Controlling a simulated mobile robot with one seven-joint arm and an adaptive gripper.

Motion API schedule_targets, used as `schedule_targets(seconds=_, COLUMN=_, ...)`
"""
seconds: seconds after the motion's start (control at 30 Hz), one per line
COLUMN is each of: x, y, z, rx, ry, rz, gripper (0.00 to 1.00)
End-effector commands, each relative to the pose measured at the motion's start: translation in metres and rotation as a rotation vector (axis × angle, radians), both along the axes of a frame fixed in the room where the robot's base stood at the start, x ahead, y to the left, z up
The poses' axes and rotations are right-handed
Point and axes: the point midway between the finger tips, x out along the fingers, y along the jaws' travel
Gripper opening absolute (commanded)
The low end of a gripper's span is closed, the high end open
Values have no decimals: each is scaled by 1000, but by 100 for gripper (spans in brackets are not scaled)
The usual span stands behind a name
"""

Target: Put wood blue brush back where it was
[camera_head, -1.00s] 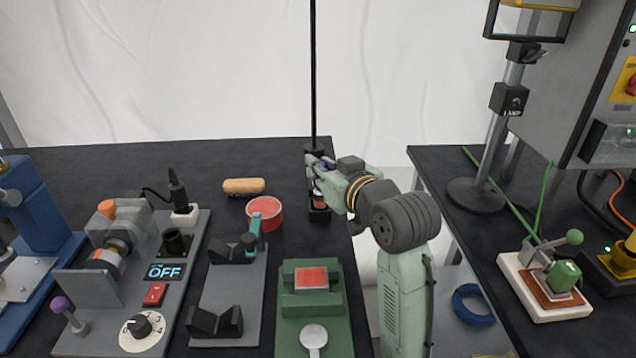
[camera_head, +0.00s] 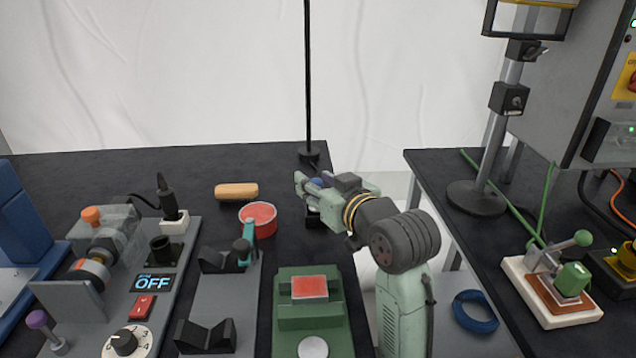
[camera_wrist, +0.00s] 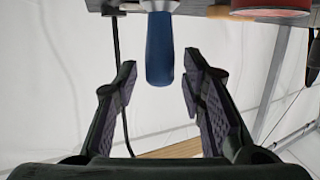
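The blue brush handle (camera_wrist: 159,50) hangs from the top of the wrist view, which shows the table upside down. It lies between the two spread fingers of my gripper (camera_wrist: 158,100), with a visible gap on each side. In the head view my gripper (camera_head: 308,187) is near the table's right edge, and a bit of blue shows between its fingers. A small black holder (camera_head: 313,217) is just below the gripper, partly hidden by it. The brush's lower end is hidden.
A round red-topped tin (camera_head: 259,217) and a tan roll (camera_head: 236,191) lie left of my gripper. A thin black pole (camera_head: 308,100) rises behind it. A green fixture with a red pad (camera_head: 310,287) stands in front. A gap separates the right table (camera_head: 425,165).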

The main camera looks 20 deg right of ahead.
Motion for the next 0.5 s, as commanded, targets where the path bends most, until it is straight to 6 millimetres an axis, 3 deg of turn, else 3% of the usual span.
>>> schedule_targets(seconds=0.23, x=-1, y=0, z=6, rx=-1, ry=-1, rz=-1, gripper=37)
schedule_targets(seconds=0.5, x=-48, y=-7, z=13, rx=-2, ry=-4, rz=-4, gripper=37)
